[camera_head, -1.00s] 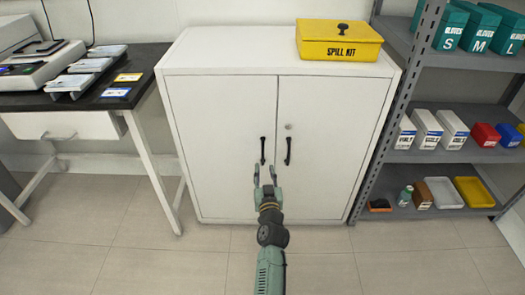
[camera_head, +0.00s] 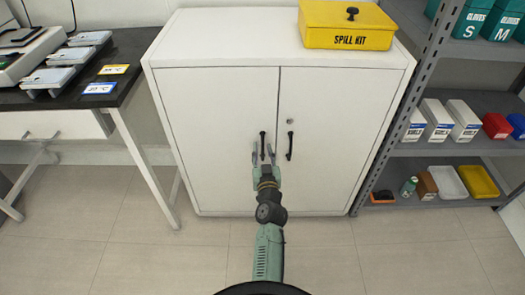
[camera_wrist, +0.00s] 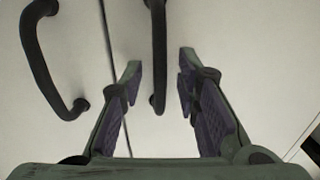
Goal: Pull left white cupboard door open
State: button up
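The white cupboard stands ahead with both doors shut, including its left door (camera_head: 222,120). The left door's black vertical bar handle (camera_head: 262,138) sits near the seam, and it also shows in the wrist view (camera_wrist: 158,40). The right door (camera_head: 335,120) has its own black handle (camera_head: 289,146), which shows at the left of the wrist view (camera_wrist: 40,60). My gripper (camera_head: 263,153) is open at the left door's handle. In the wrist view the handle lies between the two spread fingers, with gaps on both sides. The fingers are not closed on it.
A yellow spill kit box (camera_head: 346,32) sits on the cupboard top. A black-topped table (camera_head: 125,60) stands to the left, and a grey metal shelf (camera_head: 420,75) stands close to the right. The tiled floor (camera_head: 150,255) in front is clear.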

grip_shut()
dwell(0.7)
